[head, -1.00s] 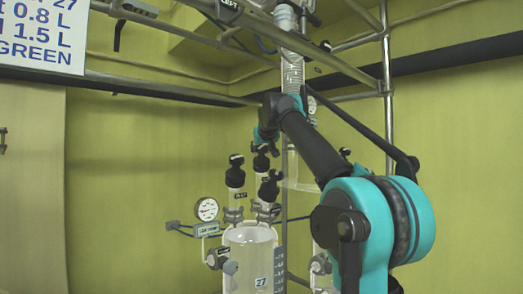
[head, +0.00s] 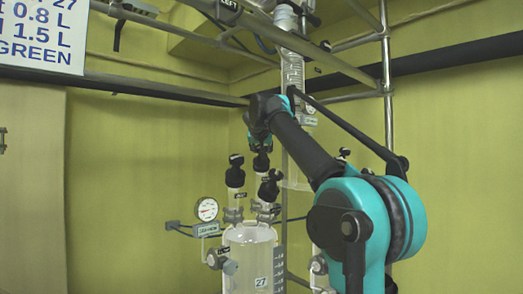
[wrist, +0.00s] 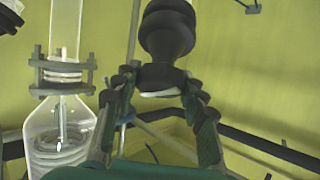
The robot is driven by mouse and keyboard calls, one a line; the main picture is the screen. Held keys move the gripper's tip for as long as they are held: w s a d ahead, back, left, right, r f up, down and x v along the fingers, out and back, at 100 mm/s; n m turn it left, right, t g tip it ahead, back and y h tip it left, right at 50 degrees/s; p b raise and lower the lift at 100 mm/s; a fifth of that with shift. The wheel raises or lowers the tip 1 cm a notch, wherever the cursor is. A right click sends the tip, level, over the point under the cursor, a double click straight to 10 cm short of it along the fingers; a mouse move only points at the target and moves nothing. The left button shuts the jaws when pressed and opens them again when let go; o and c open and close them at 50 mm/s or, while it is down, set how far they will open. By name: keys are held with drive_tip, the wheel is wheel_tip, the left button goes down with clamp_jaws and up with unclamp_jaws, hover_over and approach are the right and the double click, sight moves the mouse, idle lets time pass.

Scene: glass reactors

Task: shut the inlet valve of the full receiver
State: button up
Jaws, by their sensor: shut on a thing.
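In the head view my gripper (head: 260,143) points down, just above and at a black-topped fitting (head: 261,162) on the glass vessel marked 27 (head: 245,258). Two more black knobs stand close by, one on the left (head: 236,160) and one lower in front (head: 268,188). Which one is the inlet valve cannot be told. The fingertips are too small to make out in the head view.
A clear glass vessel (wrist: 62,135) with a clamp ring stands left of the fingers in the wrist view. A pressure gauge (head: 206,209) sits left of vessel 27. A tall glass column (head: 292,70) and metal rails (head: 386,100) stand behind my arm.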

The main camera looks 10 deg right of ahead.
drive_tip(key=o, duration=1.2)
drive_tip(key=shift+c, duration=0.2)
drive_tip(key=shift+s, duration=0.1)
drive_tip(key=v, duration=1.1)
drive_tip(key=shift+s+r, duration=0.2)
drive_tip(key=shift+s, duration=0.15)
drive_tip(key=shift+s+a, duration=0.1)
drive_tip(key=shift+a, duration=0.05)
